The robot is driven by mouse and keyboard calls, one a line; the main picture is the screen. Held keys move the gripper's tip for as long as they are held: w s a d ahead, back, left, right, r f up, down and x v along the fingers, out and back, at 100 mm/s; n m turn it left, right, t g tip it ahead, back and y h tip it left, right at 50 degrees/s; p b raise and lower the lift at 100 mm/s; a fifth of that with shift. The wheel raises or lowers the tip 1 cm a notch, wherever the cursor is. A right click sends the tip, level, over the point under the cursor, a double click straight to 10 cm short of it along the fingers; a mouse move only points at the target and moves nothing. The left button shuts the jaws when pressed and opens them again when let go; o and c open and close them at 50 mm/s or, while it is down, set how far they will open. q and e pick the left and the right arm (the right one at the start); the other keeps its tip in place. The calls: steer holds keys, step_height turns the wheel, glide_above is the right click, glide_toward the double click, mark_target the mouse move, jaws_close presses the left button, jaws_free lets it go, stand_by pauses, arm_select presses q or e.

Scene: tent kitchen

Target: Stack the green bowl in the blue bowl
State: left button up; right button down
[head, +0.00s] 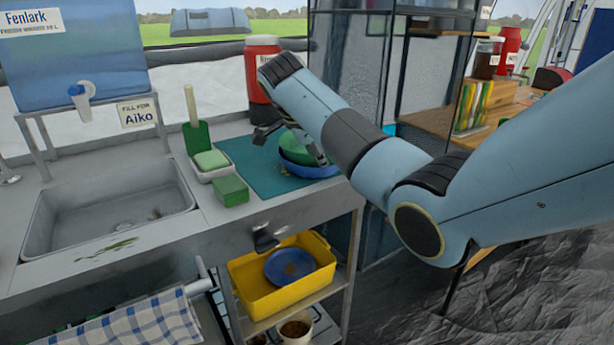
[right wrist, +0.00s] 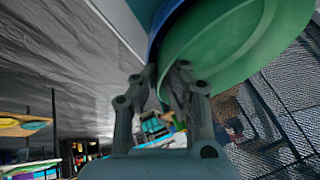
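The green bowl (head: 291,147) is tilted and sits low over the blue bowl (head: 314,171), at least partly inside it, on the teal mat by the counter's right end. My right gripper (head: 322,160) is at the bowls, partly hidden behind my own arm. In the right wrist view the green bowl (right wrist: 240,45) fills the upper right, with a strip of the blue bowl (right wrist: 163,20) behind it. The right gripper's fingers (right wrist: 164,75) are close together, with the green bowl's rim between them. Whether the green bowl rests on the blue one is hidden. My left gripper is not seen.
The teal mat (head: 243,157) has bare room left of the bowls. A yellow tub (head: 255,300) is on the shelf below.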

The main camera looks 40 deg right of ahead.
steer(key=shift+s+a+f, duration=0.15)
steer(key=shift+a+f, duration=0.05)
steer(key=shift+f, duration=0.25)
steer(key=shift+s+a+f, duration=0.1)
steer(key=shift+a+f, duration=0.1)
steer(key=shift+f, duration=0.2)
steer(key=c, duration=1.9)
jaws_free()
steer(key=shift+d, duration=0.1)
steer(key=shift+o, duration=1.1)
steer(key=shift+w+f, duration=0.1)
steer(key=shift+f, duration=0.05)
steer(key=shift+o, duration=1)
steer(key=shift+w+d+f, duration=0.1)
steer(key=shift+w+f, duration=0.05)
steer(key=shift+w, duration=0.3)
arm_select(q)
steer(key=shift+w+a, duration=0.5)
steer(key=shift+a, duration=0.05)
arm_select(e)
steer(key=shift+r, duration=0.2)
steer(key=shift+d, duration=0.1)
arm_select(q)
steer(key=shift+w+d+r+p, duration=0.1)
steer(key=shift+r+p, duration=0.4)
steer(key=shift+p, duration=0.25)
arm_select(e)
steer(key=v, duration=1.2)
